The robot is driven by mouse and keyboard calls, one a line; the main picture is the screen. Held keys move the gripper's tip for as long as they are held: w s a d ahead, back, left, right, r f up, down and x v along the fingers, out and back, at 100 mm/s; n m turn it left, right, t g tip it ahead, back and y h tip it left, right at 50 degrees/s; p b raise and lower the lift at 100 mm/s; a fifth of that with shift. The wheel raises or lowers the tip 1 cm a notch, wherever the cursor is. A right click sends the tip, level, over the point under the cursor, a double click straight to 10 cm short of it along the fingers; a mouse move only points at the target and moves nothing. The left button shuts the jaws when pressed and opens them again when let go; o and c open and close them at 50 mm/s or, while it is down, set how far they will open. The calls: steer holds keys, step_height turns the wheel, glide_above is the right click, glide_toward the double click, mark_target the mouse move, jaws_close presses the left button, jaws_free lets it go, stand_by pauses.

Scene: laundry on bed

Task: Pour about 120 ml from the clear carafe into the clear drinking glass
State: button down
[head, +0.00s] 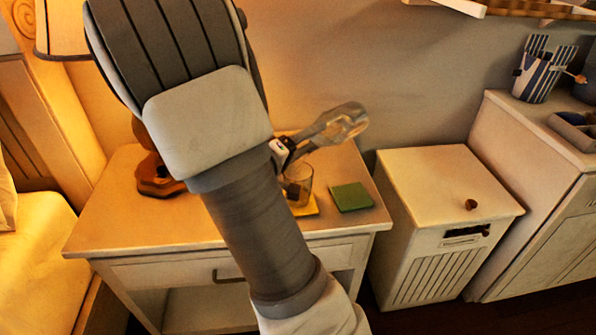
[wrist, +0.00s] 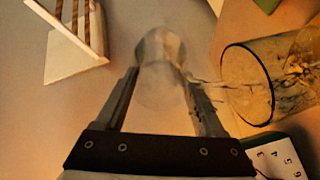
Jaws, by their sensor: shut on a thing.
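The clear carafe (head: 342,122) is held in the air above the nightstand, tilted nearly onto its side, its wide end up and to the right. My gripper (head: 287,152) is shut on it; in the wrist view the carafe (wrist: 160,58) shows between the two fingers (wrist: 160,98). The clear drinking glass (head: 299,186) stands upright below, on a yellow coaster (head: 306,209). In the wrist view the glass (wrist: 262,98) is right of the fingers. A pale streak, seemingly liquid, runs from near the carafe to the glass's rim. The level inside is unclear.
A green coaster (head: 351,197) lies right of the glass on the nightstand (head: 120,222). A lamp with a wooden base (head: 155,182) stands behind my arm. A white slatted cabinet (head: 430,190) stands to the right. A white marked object (wrist: 278,158) is at the wrist view's lower right.

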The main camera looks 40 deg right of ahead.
steer(key=shift+r+h+b, duration=0.1)
steer(key=shift+h+b, duration=0.2)
steer(key=shift+b, duration=0.4)
stand_by(0.7)
steer(key=shift+d, duration=0.1)
steer(key=shift+r, duration=0.1)
